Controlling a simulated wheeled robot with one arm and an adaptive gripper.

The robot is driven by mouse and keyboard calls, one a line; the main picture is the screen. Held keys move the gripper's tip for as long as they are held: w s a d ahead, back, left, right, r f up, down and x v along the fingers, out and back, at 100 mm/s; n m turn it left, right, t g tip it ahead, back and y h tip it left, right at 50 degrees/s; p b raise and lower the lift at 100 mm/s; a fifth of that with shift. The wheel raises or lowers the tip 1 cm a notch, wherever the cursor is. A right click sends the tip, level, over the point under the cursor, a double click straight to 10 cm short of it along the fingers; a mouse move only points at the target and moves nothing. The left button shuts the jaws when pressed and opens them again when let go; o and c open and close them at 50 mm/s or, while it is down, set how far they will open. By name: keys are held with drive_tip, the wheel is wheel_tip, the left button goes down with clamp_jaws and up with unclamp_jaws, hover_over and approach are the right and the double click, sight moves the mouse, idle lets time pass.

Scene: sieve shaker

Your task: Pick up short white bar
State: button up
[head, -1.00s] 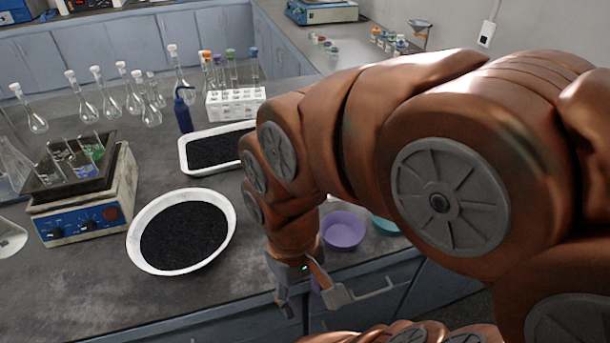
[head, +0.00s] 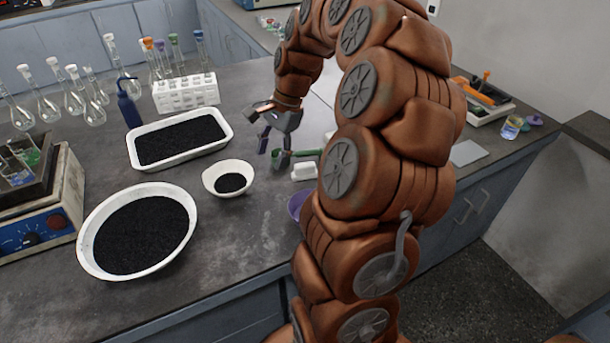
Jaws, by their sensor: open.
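A short white bar (head: 303,171) lies on the dark bench, just left of my arm. It is small and pale, and its right end is close to my arm's outline. My gripper (head: 271,152) is open, fingers pointing down, to the upper left of the bar. Nothing shows between the fingers. A green-handled tool (head: 306,153) lies just beyond the bar, close to the right finger. Whether that finger touches the tool, I cannot tell.
A small white bowl (head: 211,180) with black grains stands left of the bar. A purple bowl (head: 296,204) is partly hidden by my arm. A white tray (head: 141,163), a large white bowl (head: 87,237) and a test-tube rack (head: 186,95) stand further left. Bare bench lies in front.

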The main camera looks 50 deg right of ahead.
sight(307, 164)
drive_tip(key=d+f+m, duration=0.1)
drive_tip(key=d+m, duration=0.1)
drive_tip(key=d, duration=0.2)
drive_tip(key=s+d+f+m, duration=0.1)
drive_tip(key=d+f+m, duration=0.1)
drive_tip(key=d, duration=0.3)
drive_tip(key=d+f+m+t+b, duration=0.1)
drive_tip(key=d+f+m, duration=0.1)
drive_tip(key=d, duration=0.2)
drive_tip(key=shift+s+d+f+m, duration=0.2)
drive_tip(key=shift+d+f+m, duration=0.05)
drive_tip(key=shift+d+m, duration=0.1)
drive_tip(key=shift+s+d+f, duration=0.1)
drive_tip(key=shift+d+f, duration=0.1)
drive_tip(key=shift+f, duration=0.05)
drive_tip(key=shift+w+p+x, duration=0.1)
drive_tip(key=shift+p+x, duration=0.35)
drive_tip(key=shift+x, duration=1.4)
drive_tip(key=shift+w+p+x, duration=0.15)
drive_tip(key=shift+p+x, duration=0.25)
drive_tip(key=shift+x, duration=1.5)
drive_tip(key=shift+a+r, duration=0.15)
drive_tip(key=shift+a, duration=0.05)
clamp_jaws()
